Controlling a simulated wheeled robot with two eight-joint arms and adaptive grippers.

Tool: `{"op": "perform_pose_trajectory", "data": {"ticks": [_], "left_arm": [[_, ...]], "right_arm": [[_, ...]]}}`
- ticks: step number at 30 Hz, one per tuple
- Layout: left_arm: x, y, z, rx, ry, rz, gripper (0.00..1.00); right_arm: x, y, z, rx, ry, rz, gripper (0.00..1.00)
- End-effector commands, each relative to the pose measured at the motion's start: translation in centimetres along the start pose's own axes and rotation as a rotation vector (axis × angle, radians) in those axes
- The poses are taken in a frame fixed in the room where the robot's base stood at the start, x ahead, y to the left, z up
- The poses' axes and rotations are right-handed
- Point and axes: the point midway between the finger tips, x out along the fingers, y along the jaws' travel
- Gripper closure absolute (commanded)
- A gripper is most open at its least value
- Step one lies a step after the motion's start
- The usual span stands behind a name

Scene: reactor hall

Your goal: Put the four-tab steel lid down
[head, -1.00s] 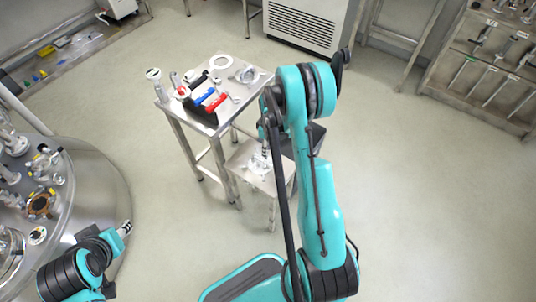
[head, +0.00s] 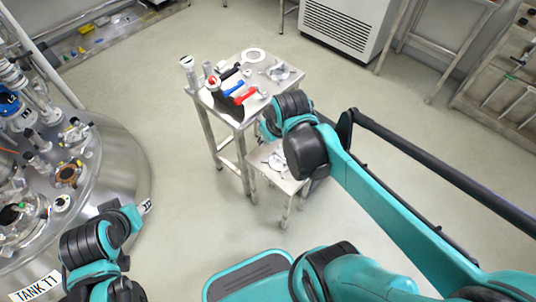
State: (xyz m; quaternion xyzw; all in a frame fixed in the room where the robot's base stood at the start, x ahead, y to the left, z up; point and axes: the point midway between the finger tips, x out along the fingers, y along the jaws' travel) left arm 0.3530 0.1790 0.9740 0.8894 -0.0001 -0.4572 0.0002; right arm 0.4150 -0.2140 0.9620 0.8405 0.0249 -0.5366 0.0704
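A shiny steel piece with projecting parts (head: 278,160) lies on the low steel stand in the middle. It is small and partly unclear, so I cannot tell for sure that it is the four-tab lid. Another steel piece with tab-like edges (head: 279,71) lies on the taller table behind. My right arm reaches in from the right, and its wrist is above and beside the low stand. The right fingertips are hidden behind my arm. My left gripper (head: 145,207) is at the lower left by the tank's edge; its fingers are too small to read.
The taller steel table (head: 226,113) holds red, blue and black handled items, a white ring (head: 253,55) and bottles. The low stand (head: 292,187) is close in front of it. The round tank top (head: 125,190) with several fittings fills the left.

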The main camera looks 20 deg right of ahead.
Motion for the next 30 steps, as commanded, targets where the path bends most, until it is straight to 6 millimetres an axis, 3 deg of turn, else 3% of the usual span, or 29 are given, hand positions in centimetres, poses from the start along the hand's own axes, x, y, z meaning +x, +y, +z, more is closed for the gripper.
{"op": "perform_pose_trajectory", "data": {"ticks": [3,10,30], "left_arm": [[0.0,0.0,0.0,0.0,0.0,0.0,0.6],[0.0,0.0,0.0,0.0,0.0,0.0,0.6],[0.0,0.0,0.0,0.0,0.0,0.0,0.6]], "right_arm": [[-2.2,-2.0,2.1,0.057,0.078,-0.002,0.67],[-3.7,-4.0,4.3,0.135,0.173,-0.016,0.67],[-3.9,-4.2,4.6,0.148,0.186,-0.02,0.67]]}}
